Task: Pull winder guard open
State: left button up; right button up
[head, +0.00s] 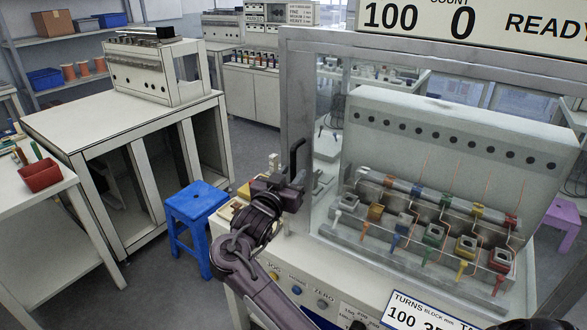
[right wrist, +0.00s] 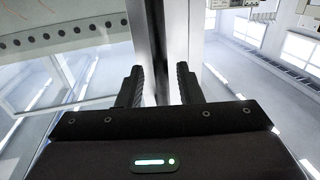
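The winder guard (head: 297,75) is a grey-framed clear panel standing in front of the winder. A black upright handle (head: 296,158) is on its left post. My right gripper (head: 283,181) is at that handle, low on the post; I cannot tell if it touches. In the right wrist view its two black fingers (right wrist: 160,87) are apart, with the grey post (right wrist: 147,35) showing between and beyond them. Behind the guard, the winder (head: 450,125) carries a row of coloured bobbins and wires. My left gripper is not in view.
The bench front has knobs (head: 297,289) and a turns placard (head: 425,315) below the guard. A count sign (head: 470,22) reads 100, 0, READY. A blue stool (head: 195,208) stands left of the bench. Floor shows between the benches. A red bin (head: 40,176) sits far left.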

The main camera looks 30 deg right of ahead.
jog(key=shift+x, duration=1)
jog(key=shift+c, duration=0.3)
grip_shut()
